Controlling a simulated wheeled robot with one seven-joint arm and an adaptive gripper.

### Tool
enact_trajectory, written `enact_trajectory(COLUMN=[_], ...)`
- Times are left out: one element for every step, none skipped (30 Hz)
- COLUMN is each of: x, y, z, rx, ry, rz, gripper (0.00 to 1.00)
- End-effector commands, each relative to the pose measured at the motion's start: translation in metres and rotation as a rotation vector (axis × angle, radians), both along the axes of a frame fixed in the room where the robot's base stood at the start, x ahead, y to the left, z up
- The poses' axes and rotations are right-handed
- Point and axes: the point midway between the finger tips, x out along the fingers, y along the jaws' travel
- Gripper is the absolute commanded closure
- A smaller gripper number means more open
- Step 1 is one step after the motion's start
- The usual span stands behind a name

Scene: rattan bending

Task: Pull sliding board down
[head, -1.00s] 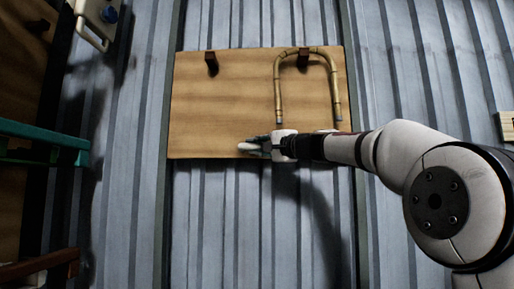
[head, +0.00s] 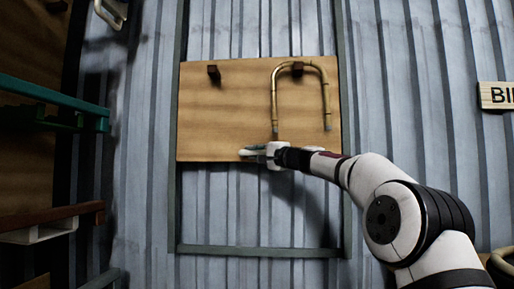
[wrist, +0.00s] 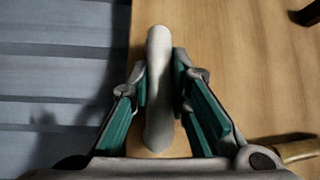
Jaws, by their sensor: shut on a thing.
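The sliding board (head: 225,110) is a wooden panel set between two vertical rails on a corrugated metal wall. Two dark pegs stick out near its top, and a bent rattan piece (head: 274,100) hangs from the right peg. My gripper (head: 258,153) is at the board's lower edge, near its middle. In the wrist view, my gripper (wrist: 160,85) is shut around a pale rounded handle (wrist: 158,50) at the board's edge, with a green-padded finger on each side. The board (wrist: 235,60) also fills the right of the wrist view.
Below the board the frame is empty down to a crossbar (head: 260,251). A sign (head: 497,95) hangs on the wall at right. A green rack (head: 50,95) and a wooden shelf (head: 50,220) stand at left. A round container (head: 503,262) shows at lower right.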

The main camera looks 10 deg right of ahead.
Motion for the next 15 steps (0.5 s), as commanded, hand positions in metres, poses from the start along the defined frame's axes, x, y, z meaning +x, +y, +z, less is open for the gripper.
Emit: enact_trajectory(x=[0.0026,0.0031,0.0034,0.0034,0.0035,0.0035,0.0034,0.0034,0.0033,0.0032,0.0033,0.0032,0.0032,0.0031,0.003], y=[-0.0013,-0.0013,-0.0014,-0.0014,-0.0015,-0.0015,-0.0015,-0.0015,-0.0016,-0.0016,-0.0016,-0.0017,-0.0017,-0.0016,-0.0015], z=[-0.0046,-0.005,-0.0052,-0.0052,-0.0052,-0.0051,-0.0051,-0.0051,-0.005,-0.0049,-0.005,-0.0049,-0.0048,-0.0048,-0.0045], rx=[-0.003,-0.004,-0.004,-0.004,-0.004,-0.004,-0.004,-0.004,-0.004,-0.004,-0.004,-0.004,-0.003,-0.003,-0.003], ry=[0.004,0.003,0.003,0.003,0.004,0.003,0.003,0.004,0.004,0.004,0.004,0.004,0.003,0.003,0.004], rz=[-0.003,-0.003,-0.003,-0.003,-0.003,-0.003,-0.003,-0.004,-0.004,-0.004,-0.004,-0.004,-0.004,-0.004,-0.003], gripper=[1.0,1.0,1.0,1.0,1.0,1.0,1.0,1.0,1.0,1.0,1.0,0.78,0.71,0.65,0.62])
